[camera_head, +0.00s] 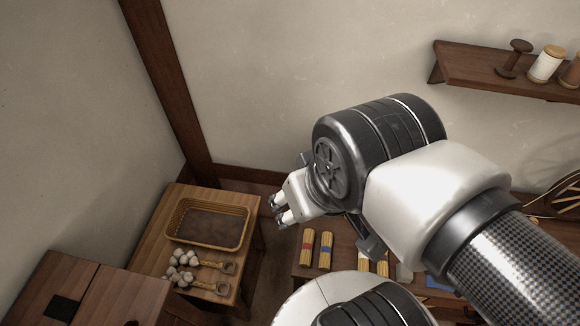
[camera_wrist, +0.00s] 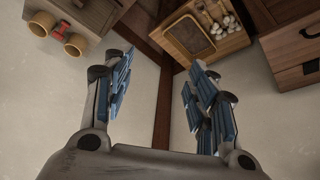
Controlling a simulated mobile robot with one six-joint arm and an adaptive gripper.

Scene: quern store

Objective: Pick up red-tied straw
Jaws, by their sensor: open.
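The red-tied straw (camera_head: 307,246) is a small yellow bundle with a red band. It lies on the dark wooden table (camera_head: 293,268) in the head view, at the left of a row of bundles. My gripper (camera_head: 277,209) is up in the air, above and to the left of the bundle in the picture. Its fingers are apart and nothing is between them. The wrist view shows the spread blue-padded fingers (camera_wrist: 160,65) with a gap between them. I cannot make out the red-tied straw for certain in the wrist view.
A blue-tied bundle (camera_head: 325,251) lies just right of it. More bundles (camera_head: 382,268) are partly hidden by my arm. A wicker tray (camera_head: 207,246) and corded pale items (camera_head: 203,264) sit on the left table. A shelf (camera_head: 470,67) with spools hangs upper right.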

